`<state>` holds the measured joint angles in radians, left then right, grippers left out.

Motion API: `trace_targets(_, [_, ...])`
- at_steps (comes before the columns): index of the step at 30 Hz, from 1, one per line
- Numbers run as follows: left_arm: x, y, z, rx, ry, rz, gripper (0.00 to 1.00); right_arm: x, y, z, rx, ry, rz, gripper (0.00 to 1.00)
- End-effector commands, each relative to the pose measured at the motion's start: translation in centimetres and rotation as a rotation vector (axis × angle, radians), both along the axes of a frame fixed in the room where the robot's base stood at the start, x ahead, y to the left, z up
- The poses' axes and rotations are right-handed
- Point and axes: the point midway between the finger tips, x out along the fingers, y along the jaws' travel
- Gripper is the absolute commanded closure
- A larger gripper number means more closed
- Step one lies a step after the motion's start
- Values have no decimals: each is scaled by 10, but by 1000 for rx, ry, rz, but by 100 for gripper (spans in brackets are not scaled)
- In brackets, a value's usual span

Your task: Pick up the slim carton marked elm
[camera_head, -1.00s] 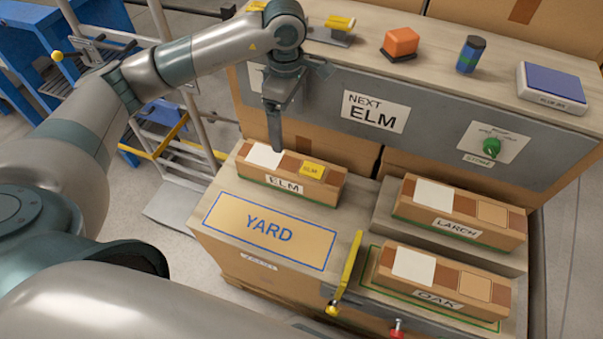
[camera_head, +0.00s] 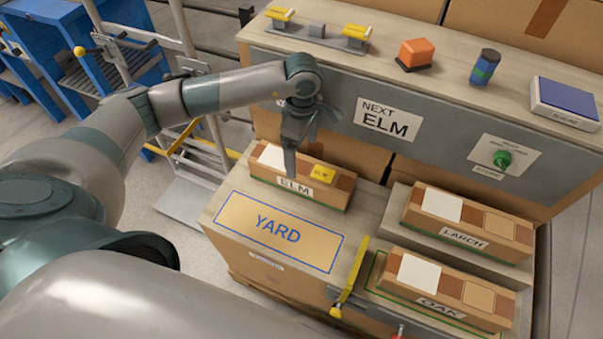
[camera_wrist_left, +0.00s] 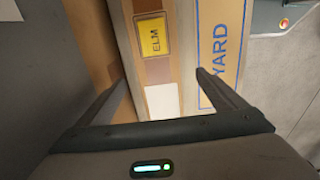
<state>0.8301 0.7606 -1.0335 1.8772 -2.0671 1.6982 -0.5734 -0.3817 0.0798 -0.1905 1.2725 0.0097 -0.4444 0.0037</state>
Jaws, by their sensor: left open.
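The slim carton marked ELM (camera_head: 328,188) lies on the wooden top behind the YARD mat, with a white label, a yellow ELM tag and brown bands. In the left wrist view the carton (camera_wrist_left: 160,72) runs between the fingers. My left gripper (camera_head: 290,170) is open, pointing down over the carton's left part; it also shows in the left wrist view (camera_wrist_left: 158,85) with its fingers on either side of the carton. I cannot tell how far above the carton the fingertips are. My right gripper is not in view.
The YARD mat (camera_head: 300,250) is empty, in front of the carton. Cartons marked LARCH (camera_head: 470,222) and OAK (camera_head: 418,290) lie to the right. A grey panel with a NEXT ELM sign (camera_head: 388,119) rises behind. A yellow lever (camera_head: 349,278) stands at the front edge.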

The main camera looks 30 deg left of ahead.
Motion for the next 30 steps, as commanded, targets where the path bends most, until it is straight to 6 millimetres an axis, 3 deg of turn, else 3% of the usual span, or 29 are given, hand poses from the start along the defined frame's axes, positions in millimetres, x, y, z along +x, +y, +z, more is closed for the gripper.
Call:
trace_targets(7, [0, 0, -26, 0, 1, 0, 9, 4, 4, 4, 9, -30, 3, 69])
trace_targets(22, [0, 0, -33, -1, 1, 1, 9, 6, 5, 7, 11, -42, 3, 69])
trace_targets(30, [3, 3, -64, 0, 3, 2, 9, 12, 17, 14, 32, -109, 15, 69])
